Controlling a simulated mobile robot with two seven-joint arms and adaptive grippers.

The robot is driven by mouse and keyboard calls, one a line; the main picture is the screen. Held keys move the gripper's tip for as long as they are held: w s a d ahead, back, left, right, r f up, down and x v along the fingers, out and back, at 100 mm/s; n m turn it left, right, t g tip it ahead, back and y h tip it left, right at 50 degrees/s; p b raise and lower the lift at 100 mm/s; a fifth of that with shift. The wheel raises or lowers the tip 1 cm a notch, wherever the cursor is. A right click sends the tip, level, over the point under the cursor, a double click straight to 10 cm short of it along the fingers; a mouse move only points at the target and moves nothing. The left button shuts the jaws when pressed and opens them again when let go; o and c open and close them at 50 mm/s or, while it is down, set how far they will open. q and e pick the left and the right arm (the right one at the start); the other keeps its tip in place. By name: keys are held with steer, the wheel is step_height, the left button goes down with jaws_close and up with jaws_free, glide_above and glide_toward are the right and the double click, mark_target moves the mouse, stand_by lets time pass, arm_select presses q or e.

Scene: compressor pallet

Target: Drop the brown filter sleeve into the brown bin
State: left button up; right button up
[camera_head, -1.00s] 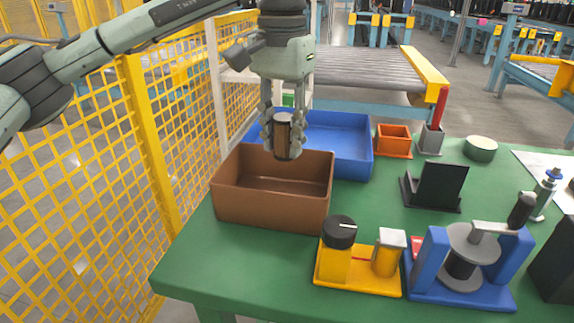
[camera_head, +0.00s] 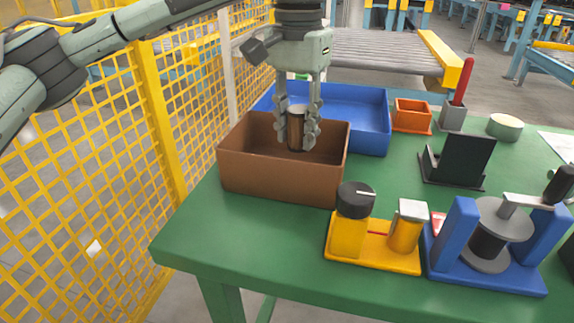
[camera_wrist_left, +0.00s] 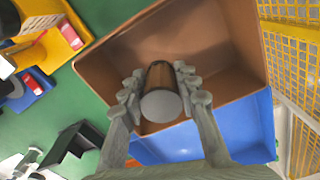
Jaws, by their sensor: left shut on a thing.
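The brown filter sleeve (camera_head: 296,130) is upright between the fingers of my left gripper (camera_head: 298,134), which is shut on it. The sleeve hangs over the brown bin (camera_head: 280,182), its lower end at about the height of the bin's opening or a little inside; the exact depth is hard to tell. In the left wrist view the sleeve (camera_wrist_left: 160,78) shows its pale round end between both fingers, with the brown bin (camera_wrist_left: 232,88) below it. The visible bin floor is empty. My right gripper is not in view.
A blue bin (camera_head: 371,125) stands right behind the brown one. An orange box (camera_head: 412,117), a grey holder (camera_head: 452,117) with a red handle, a black stand (camera_head: 465,160), a yellow fixture (camera_head: 372,245) and a blue fixture (camera_head: 490,265) stand to the right. Yellow mesh fence (camera_head: 100,150) borders the left.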

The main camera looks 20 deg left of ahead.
arm_select(q)
steer(key=shift+f, duration=0.1)
steer(key=o, duration=1.1)
steer(key=shift+o, duration=0.2)
step_height(320, 180, up, 12)
